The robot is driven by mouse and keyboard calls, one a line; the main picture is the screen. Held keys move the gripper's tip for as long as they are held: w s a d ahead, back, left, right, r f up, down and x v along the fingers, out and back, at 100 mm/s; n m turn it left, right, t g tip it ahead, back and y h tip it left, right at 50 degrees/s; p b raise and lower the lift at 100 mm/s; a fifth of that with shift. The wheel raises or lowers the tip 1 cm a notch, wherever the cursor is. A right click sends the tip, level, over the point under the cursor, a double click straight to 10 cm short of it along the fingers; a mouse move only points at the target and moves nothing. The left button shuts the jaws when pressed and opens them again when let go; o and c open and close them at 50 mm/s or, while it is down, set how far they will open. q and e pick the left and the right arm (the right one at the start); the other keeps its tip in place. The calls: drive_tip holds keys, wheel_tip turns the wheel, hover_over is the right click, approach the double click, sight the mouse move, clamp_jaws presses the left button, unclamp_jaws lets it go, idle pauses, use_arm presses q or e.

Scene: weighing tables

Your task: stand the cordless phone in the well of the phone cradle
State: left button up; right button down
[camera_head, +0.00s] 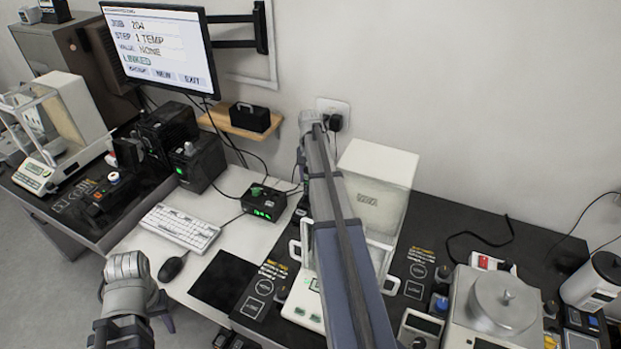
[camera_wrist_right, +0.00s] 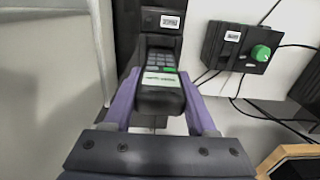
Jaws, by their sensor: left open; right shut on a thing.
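The cordless phone (camera_wrist_right: 160,72) is dark, with a grey keypad and a pale label, in the right wrist view. My right gripper (camera_wrist_right: 157,92) has its two purple fingers shut on the phone's sides. Directly beyond the phone is a black body with a white label (camera_wrist_right: 163,20); I cannot tell whether this is the phone cradle or whether the phone touches it. In the head view my right arm hides the phone. My left gripper (camera_head: 127,268) is at the lower left of the head view, open and apart from the phone.
A black box with a green knob (camera_wrist_right: 240,47) is beside the phone; it also shows in the head view (camera_head: 264,203). A keyboard (camera_head: 180,228), mouse (camera_head: 171,268) and black mat (camera_head: 224,281) lie on the middle table. Balances stand on both sides. A monitor (camera_head: 160,45) is behind.

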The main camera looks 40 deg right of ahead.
drive_tip(key=shift+f+b, duration=0.65)
drive_tip(key=shift+f, duration=0.05)
drive_tip(key=shift+s+a+f+b, duration=0.45)
drive_tip(key=shift+f+b, duration=0.25)
drive_tip(key=shift+b, duration=0.35)
idle(0.3)
unclamp_jaws()
drive_tip(key=shift+a, duration=0.1)
idle(0.5)
drive_tip(key=shift+r, duration=0.15)
drive_tip(key=r+p, duration=0.4)
drive_tip(key=p, duration=0.1)
drive_tip(key=d+r+p, duration=0.1)
drive_tip(key=r+p, duration=0.2)
drive_tip(key=shift+w+r, duration=0.1)
drive_tip(key=shift+w, duration=0.3)
idle(0.4)
idle(0.5)
